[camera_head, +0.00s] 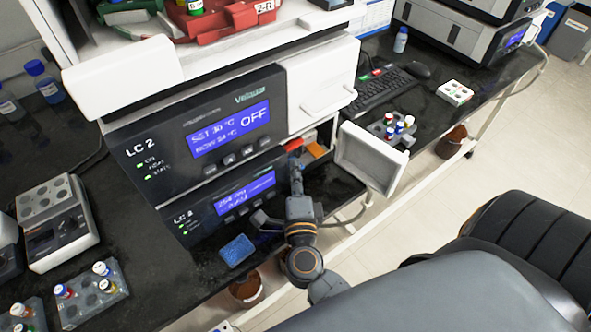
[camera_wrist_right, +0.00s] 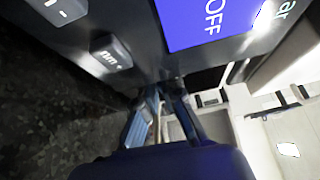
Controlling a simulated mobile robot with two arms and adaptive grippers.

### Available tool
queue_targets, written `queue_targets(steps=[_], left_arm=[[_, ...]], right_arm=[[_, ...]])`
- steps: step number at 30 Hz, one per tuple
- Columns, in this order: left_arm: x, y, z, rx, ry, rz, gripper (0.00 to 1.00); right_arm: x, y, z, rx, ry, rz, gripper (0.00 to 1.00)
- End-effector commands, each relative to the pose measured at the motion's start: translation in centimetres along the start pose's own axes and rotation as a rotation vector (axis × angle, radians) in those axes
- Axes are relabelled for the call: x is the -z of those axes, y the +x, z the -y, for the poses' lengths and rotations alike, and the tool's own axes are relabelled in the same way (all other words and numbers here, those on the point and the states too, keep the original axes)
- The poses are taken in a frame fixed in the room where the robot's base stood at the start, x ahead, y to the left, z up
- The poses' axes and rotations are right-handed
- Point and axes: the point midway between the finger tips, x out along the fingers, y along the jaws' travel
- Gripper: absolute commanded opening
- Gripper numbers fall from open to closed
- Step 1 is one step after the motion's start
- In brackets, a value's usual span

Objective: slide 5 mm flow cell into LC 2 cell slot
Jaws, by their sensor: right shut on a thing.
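The LC 2 stack (camera_head: 140,172) stands on the black bench, with one lit display module above another. The lower module (camera_head: 245,195) shows a wavelength readout. My right gripper (camera_head: 296,168) is at the right end of this lower module, pointing away from the head camera. In the right wrist view its two fingers (camera_wrist_right: 163,100) converge close beside the dark front panel (camera_wrist_right: 85,35). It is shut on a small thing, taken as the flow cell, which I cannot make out. A red item (camera_head: 293,145) shows just beyond the fingertips. The slot itself is hidden. My left gripper is not in view.
A white door panel (camera_head: 372,157) stands open right of the gripper. A blue block (camera_head: 237,250) lies on the bench in front of the stack. Vial racks (camera_head: 92,296) stand at the lower left. A keyboard (camera_head: 378,92) lies behind the door.

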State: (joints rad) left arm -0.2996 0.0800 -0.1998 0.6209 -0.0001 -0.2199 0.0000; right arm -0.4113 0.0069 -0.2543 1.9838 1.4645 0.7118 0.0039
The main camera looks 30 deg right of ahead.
Motion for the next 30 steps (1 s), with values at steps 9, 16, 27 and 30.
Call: queue_targets(steps=[9, 16, 27, 30], left_arm=[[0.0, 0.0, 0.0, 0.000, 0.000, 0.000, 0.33], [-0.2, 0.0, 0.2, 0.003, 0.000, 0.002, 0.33], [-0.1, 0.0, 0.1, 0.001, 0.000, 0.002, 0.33], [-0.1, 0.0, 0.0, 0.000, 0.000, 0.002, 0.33]], right_arm=[[0.1, 0.0, 0.0, 0.001, -0.001, -0.002, 0.33], [0.0, -0.1, -0.1, -0.003, -0.001, -0.001, 0.33], [0.1, -5.7, -0.2, -0.006, -0.003, 0.000, 0.33], [0.1, -7.8, -0.2, -0.005, -0.002, 0.000, 0.33]])
